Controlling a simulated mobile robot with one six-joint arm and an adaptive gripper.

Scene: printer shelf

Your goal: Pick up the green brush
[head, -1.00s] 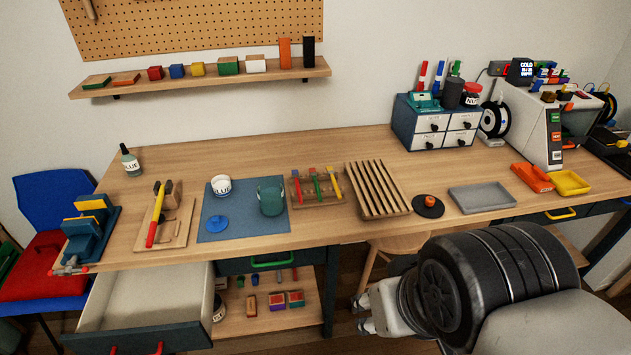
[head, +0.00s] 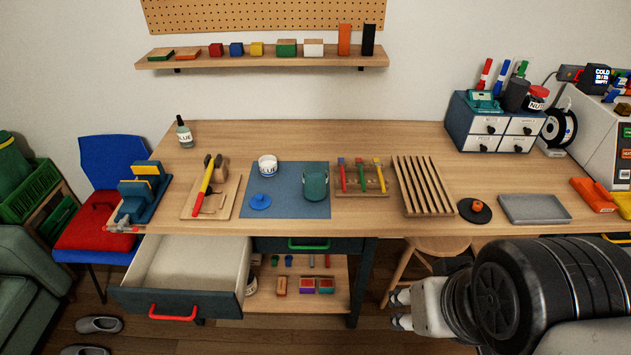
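A wooden rack (head: 350,193) on the workbench holds a few upright brush-like tools. The middle one, the green brush (head: 360,178), has a green handle and a red top. It stands between a red-handled tool (head: 343,175) and a yellow-handled tool (head: 378,172). My gripper (head: 400,309) is at the lower right, in front of and below the bench edge, pointing left. Its two fingertips are apart with nothing between them. It is well away from the rack.
A blue mat (head: 290,208) with a green mug (head: 315,184) lies left of the rack. A slatted wooden rack (head: 422,186) stands close on its right. An open drawer (head: 180,290) juts out at the lower left. A wooden stool (head: 430,247) is under the bench.

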